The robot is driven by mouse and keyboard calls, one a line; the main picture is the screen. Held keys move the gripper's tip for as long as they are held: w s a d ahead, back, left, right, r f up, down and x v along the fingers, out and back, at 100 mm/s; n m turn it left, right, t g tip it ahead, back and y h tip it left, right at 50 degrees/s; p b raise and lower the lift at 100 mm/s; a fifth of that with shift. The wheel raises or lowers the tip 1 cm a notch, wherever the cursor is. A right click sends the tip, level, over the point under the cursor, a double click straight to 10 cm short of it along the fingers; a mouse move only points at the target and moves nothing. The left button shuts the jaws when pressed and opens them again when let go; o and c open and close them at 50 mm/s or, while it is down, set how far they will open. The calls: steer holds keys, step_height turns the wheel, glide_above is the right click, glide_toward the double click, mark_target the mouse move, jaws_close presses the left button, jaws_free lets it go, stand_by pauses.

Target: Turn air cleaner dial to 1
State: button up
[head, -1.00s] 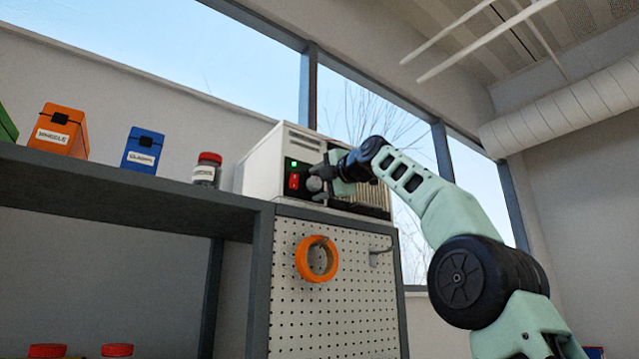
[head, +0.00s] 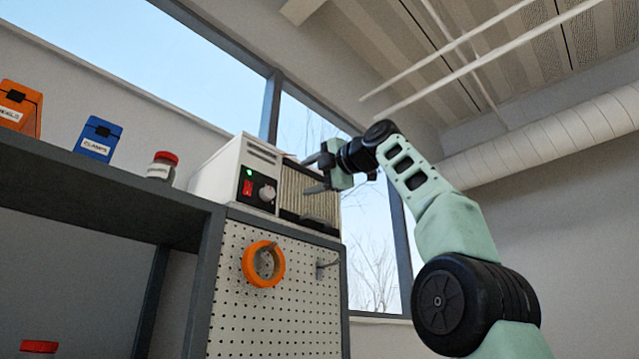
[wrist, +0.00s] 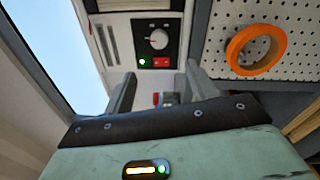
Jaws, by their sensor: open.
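The air cleaner (head: 222,172) is a white box with a grille, standing on top of the pegboard cabinet. Its round pale dial (head: 267,193) is on a black panel beside a green light and a red switch; the dial also shows in the wrist view (wrist: 158,40). The dial has a mark, but its numbers are too small to read. My gripper (head: 312,174) is open and empty, in front of the grille and right of the dial, apart from it. In the wrist view the dial lies beyond the gap between my fingers (wrist: 160,88).
An orange tape ring (head: 263,264) hangs on the pegboard (head: 280,310) below the air cleaner, near a hook (head: 327,264). A red-lidded jar (head: 162,166), a blue box (head: 98,139) and an orange box (head: 20,108) stand on the shelf at left. Open air surrounds my gripper.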

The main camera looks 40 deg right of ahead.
steer(key=shift+s+d, duration=0.1)
steer(key=shift+s, duration=1.25)
steer(key=shift+f, duration=0.1)
